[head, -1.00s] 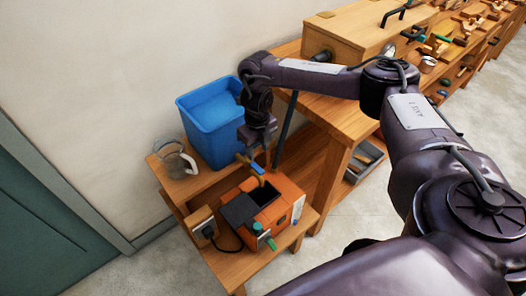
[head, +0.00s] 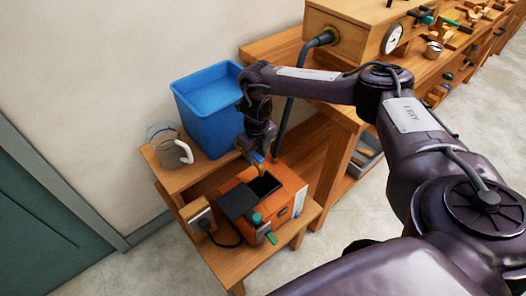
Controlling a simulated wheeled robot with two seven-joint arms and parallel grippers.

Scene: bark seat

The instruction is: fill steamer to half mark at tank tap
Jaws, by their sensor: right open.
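The steamer (head: 291,188) is an orange box on the low wooden stand, with a dark flap (head: 238,203) folded to the left and a dark opening on top. A pale strip shows on its right side; I cannot read any level. The blue tank (head: 205,122) stands behind it on the higher shelf. A small brass tap with a blue handle (head: 258,157) is between tank and steamer opening. My right gripper (head: 254,151) points down at the tap, partly hiding it; it is open, and contact is unclear. No water stream can be made out. My left gripper is out of view.
A glass jug with a white handle (head: 183,152) stands left of the tank. A socket box (head: 198,215) with a black cord is beside the steamer. A dark hose (head: 290,100) drops from a wooden chest (head: 352,30) with a gauge, on the bench behind my arm.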

